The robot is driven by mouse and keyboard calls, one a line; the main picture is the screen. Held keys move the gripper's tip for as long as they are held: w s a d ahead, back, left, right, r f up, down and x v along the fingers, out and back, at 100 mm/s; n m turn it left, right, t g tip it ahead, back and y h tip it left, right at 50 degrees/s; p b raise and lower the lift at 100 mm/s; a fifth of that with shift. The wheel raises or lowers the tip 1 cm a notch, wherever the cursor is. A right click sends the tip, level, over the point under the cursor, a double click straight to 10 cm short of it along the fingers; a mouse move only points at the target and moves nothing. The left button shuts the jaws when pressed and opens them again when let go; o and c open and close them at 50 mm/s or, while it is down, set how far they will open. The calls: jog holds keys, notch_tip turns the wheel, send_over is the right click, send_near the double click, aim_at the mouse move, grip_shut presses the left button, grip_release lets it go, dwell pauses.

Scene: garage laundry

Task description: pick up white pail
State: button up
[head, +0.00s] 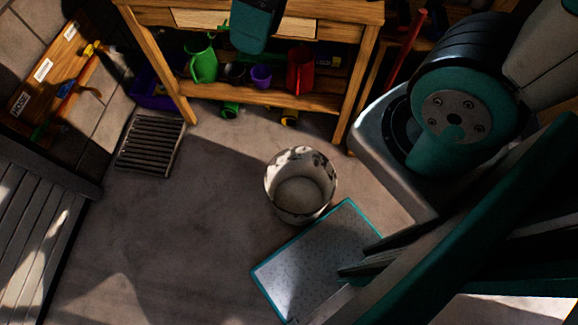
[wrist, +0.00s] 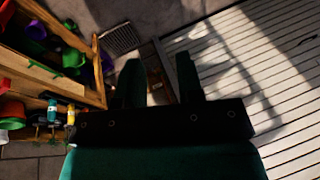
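The white pail (head: 300,185) stands upright on the floor near the middle of the head view. Its open top faces up, and its white wall has dark, worn-looking patches. It looks empty, and I cannot see it in the wrist view. My gripper (head: 353,260) is at the lower right of the head view, to the right of and below the pail in the picture, apart from it. In the wrist view my gripper's (wrist: 160,77) two dark fingers are spread with nothing held between them.
A teal-edged mat (head: 320,262) lies below the pail. A wooden workbench (head: 330,98) with jugs and pots on its shelf stands behind. A floor grate (head: 150,145) and slatted panel (head: 35,225) are at left. Floor left of the pail is clear.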

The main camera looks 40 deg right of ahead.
jog(key=w+d+f+n+b, duration=0.1)
jog(key=w+d+f+b, duration=0.15)
jog(key=f+b, duration=0.45)
jog(key=w+d+f+h+b, duration=0.1)
jog(key=w+f+b, duration=0.3)
jog(key=f, duration=0.5)
jog(key=w+d+f+n+b, duration=0.1)
jog(key=w+f+b, duration=0.3)
jog(key=f+b, duration=0.25)
jog(key=n+h+b, duration=0.3)
jog(key=b, duration=3.4)
send_over(294, 155)
jog(key=w, duration=0.1)
notch_tip(294, 155, down, 57)
jog(key=shift+g, duration=0.3)
jog(key=f+b, duration=0.4)
jog(key=f, duration=0.1)
jog(key=shift+s+d+f, duration=0.1)
jog(key=shift+s+f, duration=0.05)
jog(key=shift+s, duration=0.2)
jog(key=shift+f, duration=0.15)
jog(key=shift+f, duration=0.25)
grip_shut()
